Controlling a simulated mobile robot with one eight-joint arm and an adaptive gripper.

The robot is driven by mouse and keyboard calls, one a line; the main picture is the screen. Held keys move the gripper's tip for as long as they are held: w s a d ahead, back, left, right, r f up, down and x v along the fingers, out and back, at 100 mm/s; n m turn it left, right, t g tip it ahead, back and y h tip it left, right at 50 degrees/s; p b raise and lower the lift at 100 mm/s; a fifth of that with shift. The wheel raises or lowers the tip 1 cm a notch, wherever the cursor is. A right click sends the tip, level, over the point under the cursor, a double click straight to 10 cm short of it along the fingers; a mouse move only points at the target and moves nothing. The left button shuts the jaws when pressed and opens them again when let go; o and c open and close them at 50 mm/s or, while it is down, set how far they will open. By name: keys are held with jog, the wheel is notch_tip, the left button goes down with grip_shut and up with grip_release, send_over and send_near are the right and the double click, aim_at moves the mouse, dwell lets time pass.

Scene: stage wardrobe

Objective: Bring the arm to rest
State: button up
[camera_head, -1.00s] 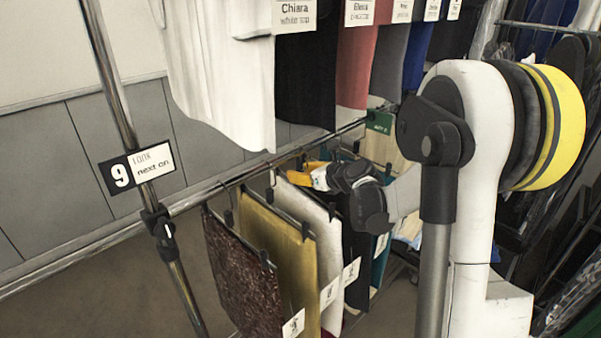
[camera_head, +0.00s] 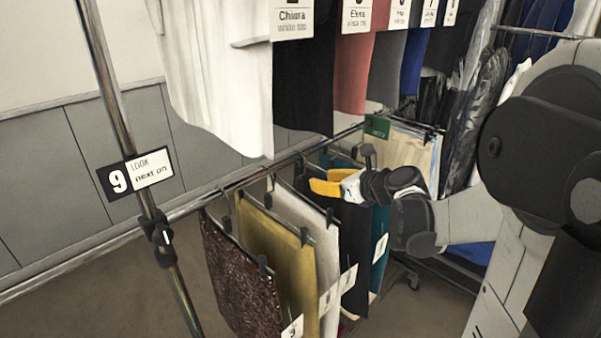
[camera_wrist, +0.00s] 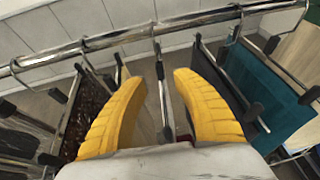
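No garment is gripped. My arm reaches in from the right side of the head view, with its big joint close to the camera.
The lower rail (camera_head: 187,209) carries a dark red sequinned garment (camera_head: 238,275), a mustard one (camera_head: 268,250), a pale one (camera_head: 310,232) and a teal one (camera_head: 380,245). A white top (camera_head: 215,80) hangs above. A sign marked 9 (camera_head: 135,174) is on the left post. Floor shows at lower left.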

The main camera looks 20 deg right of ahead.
jog(key=s+a+n+g, duration=0.4)
jog(key=s+a+n, duration=0.6)
jog(key=a+n, duration=0.45)
jog(key=s+a+f+n+g+h, duration=0.1)
jog(key=s+n, duration=0.5)
jog(key=n, duration=0.3)
jog(key=s+a+f+n+g+h, duration=0.1)
jog(key=s+f+n+h, duration=0.1)
jog(key=s+n, duration=0.5)
jog(key=shift+s+a+f+n, duration=0.15)
jog(key=shift+a+f+n, duration=0.1)
jog(key=shift+n, duration=1)
